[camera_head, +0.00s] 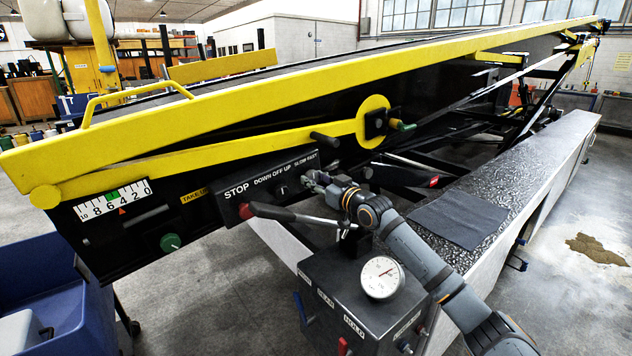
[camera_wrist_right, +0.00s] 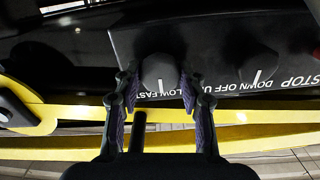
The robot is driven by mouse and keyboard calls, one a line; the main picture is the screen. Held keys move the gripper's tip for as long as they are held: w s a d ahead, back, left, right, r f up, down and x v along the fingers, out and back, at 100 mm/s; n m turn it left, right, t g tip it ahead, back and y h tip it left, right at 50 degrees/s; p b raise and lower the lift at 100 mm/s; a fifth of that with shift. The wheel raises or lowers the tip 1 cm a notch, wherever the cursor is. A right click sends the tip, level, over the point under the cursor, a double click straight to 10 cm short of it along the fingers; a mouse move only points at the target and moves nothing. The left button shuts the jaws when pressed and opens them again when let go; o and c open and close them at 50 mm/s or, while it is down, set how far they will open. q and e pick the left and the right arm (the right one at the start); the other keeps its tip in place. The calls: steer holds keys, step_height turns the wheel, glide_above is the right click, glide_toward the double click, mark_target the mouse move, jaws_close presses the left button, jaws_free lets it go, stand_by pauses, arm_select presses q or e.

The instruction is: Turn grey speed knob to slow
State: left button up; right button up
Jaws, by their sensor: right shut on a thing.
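The grey speed knob (camera_wrist_right: 158,70) sits on the black control box (camera_head: 228,205), under the SLOW FAST label. In the wrist view it is between the fingertips of my right gripper (camera_wrist_right: 158,88), which is shut on its sides. The knob's white pointer line faces the label, roughly between SLOW and FAST; the lettering is upside down there and partly covered by a finger. In the head view my right gripper (camera_head: 312,180) is at the right end of the box and mostly hides the knob. My left gripper is not in view.
A second knob (camera_wrist_right: 263,72) is under DOWN OFF UP. The red stop button (camera_head: 245,211) and a dark lever (camera_head: 272,212) are close by. A black peg (camera_head: 325,139) and the yellow conveyor rail (camera_head: 250,90) are above. A gauge box (camera_head: 345,275) stands below my right arm.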

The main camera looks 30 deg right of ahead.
steer(key=o, duration=1.1)
steer(key=shift+o, duration=0.2)
